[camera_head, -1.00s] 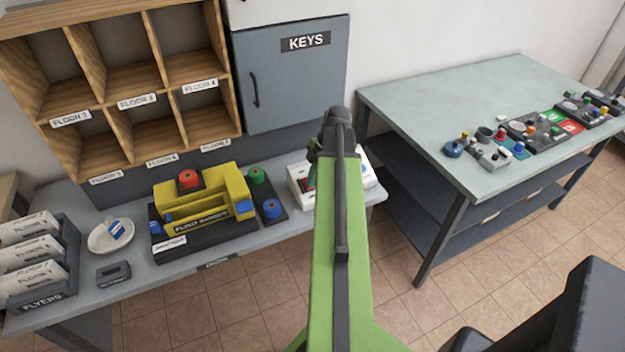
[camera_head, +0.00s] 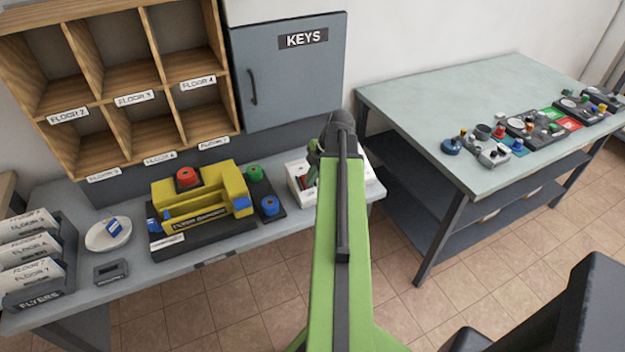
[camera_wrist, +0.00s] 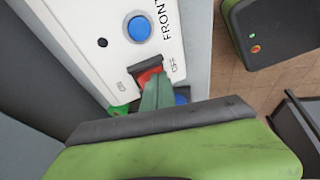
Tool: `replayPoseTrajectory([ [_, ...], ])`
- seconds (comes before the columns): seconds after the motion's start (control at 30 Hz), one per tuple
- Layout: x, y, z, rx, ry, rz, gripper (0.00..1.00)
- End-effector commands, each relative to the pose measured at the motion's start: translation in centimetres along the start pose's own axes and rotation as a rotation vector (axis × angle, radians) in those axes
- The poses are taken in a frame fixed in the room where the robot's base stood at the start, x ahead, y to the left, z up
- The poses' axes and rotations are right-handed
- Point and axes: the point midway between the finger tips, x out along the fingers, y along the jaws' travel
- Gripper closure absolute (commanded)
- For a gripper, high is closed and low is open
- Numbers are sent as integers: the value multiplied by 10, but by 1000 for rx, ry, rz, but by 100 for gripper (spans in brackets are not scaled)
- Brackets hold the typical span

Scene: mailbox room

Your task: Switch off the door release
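The door release is a white box (camera_head: 297,178) at the right end of the near bench, partly hidden behind my arm in the head view. In the wrist view its white face (camera_wrist: 95,40) carries a red rocker switch (camera_wrist: 147,75) in a dark frame, between ON and OFF labels, and a blue round button (camera_wrist: 139,28). The label beginning "FRONT" is cut off. My gripper (camera_wrist: 156,92) has its greenish fingertips together over the lower part of the switch, nearer OFF. I cannot tell whether they touch it. Which side of the rocker is pressed is unclear.
A grey key cabinet (camera_head: 291,80) and wooden pigeonholes (camera_head: 130,75) stand behind. A green-topped table (camera_head: 440,110) with several controls is at right. Floor is clear between.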

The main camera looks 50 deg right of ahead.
Motion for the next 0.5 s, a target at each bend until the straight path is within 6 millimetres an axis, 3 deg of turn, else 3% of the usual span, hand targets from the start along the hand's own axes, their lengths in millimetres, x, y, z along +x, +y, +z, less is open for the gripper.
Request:
replayPoseTrajectory([
  [0.13, 4, 3, 0, -4, -4, 0, 100],
  [0.27, -5, 2, -4, -5, -3, 3, 100],
  [0.5, -59, -17, -22, -6, -1, 3, 100],
])
